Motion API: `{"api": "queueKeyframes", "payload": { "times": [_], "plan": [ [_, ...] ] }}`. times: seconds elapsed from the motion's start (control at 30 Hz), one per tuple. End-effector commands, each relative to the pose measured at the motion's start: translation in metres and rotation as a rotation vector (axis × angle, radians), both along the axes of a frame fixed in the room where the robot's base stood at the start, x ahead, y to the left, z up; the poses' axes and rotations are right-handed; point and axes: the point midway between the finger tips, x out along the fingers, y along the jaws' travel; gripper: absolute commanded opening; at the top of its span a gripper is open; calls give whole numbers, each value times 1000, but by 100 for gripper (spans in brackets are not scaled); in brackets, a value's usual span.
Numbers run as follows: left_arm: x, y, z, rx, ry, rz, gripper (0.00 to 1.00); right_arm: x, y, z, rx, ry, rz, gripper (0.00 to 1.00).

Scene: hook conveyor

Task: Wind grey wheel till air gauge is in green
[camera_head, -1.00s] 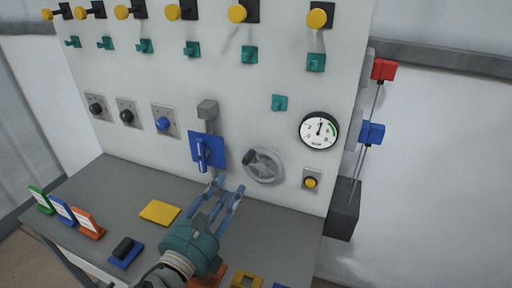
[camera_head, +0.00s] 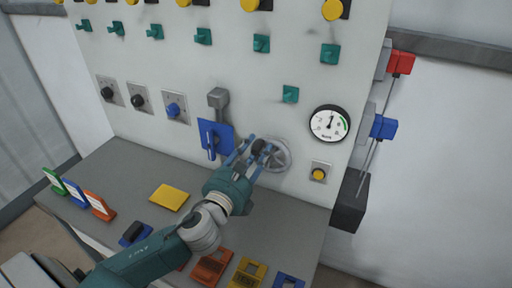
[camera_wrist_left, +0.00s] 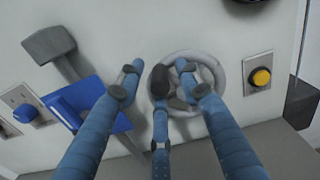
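The grey wheel (camera_head: 283,158), mounted on the white panel, has a dark knob (camera_head: 259,147) on its left side. The wheel (camera_wrist_left: 213,73) and knob (camera_wrist_left: 161,82) also show in the left wrist view. The round air gauge (camera_head: 329,123) is up and right of the wheel. Its needle points roughly straight up, short of the green band at the dial's right. My left gripper (camera_head: 257,151) is at the wheel's left side. In the left wrist view, its fingers (camera_wrist_left: 158,80) are spread around the knob, with visible gaps beside it. My right gripper is not in view.
A blue plate with a handle (camera_head: 216,139) and a grey block (camera_head: 218,97) sit left of the wheel. A yellow button (camera_head: 319,174) is to its right. The grey shelf (camera_head: 130,190) below holds a yellow pad (camera_head: 169,197) and several coloured pieces.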

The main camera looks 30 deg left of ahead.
Motion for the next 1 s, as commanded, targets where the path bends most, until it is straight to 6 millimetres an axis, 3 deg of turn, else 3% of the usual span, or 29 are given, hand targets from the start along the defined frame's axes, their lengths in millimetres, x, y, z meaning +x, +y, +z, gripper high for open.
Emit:
{"api": "queueKeyframes", "payload": {
  "times": [0.3,0.5,1.0],
  "plan": [
    [4,0,0,-1,1,0,35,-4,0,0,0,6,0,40],
    [3,0,0,-1,1,0,0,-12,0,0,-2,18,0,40],
    [3,5,-4,-103,-4,0,0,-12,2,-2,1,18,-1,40]
  ]
}}
